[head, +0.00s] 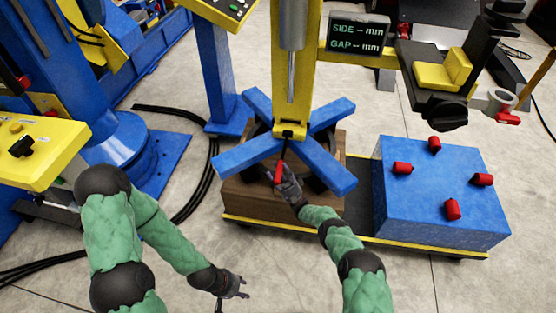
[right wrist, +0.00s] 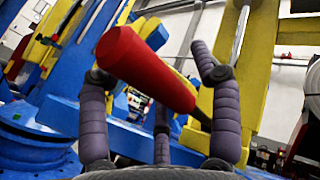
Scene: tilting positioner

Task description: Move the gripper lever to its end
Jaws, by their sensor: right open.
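The lever has a red grip (head: 278,172) on a thin dark rod that hangs from a black and yellow block (head: 289,131) at the centre of the blue cross (head: 325,165). My right gripper (head: 283,176) is open at the red grip in the head view. In the right wrist view the red grip (right wrist: 145,68) slants between the open purple-grey fingers, its thick end toward the upper left. I cannot tell whether any finger touches it. My left gripper (head: 236,287) is low in the head view, away from the lever, with its fingers spread and empty.
A yellow column (head: 293,80) rises behind the cross, with a display (head: 359,34) reading SIDE and GAP in mm. A blue box (head: 430,205) with several red knobs stands to the right. Black cables (head: 205,185) lie on the left floor. The front floor is clear.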

